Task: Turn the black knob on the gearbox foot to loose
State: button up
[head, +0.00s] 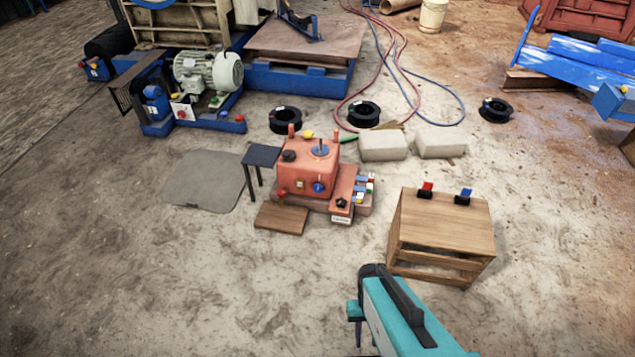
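The red gearbox (308,162) stands on the floor in the middle of the head view. A small black knob (341,203) sits on its foot at the front right, just above a white label (341,219). The label's text and the knob's pointer are too small to read. My teal and black arm reaches in from the bottom right. My gripper (355,318) seems to be at the arm's left side, well in front of the gearbox and apart from it. Its fingers cannot be made out.
A wooden crate (440,228) with red and blue clips stands right of the gearbox, close to my arm. A dark small table (262,156) and wooden board (281,218) are at the gearbox's left. Pale blocks (383,146) lie behind it. The floor in front is clear.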

aim_at(340, 202)
jog(key=z, duration=0.2)
jog(key=i, duration=1.15)
jog(key=u, duration=0.3)
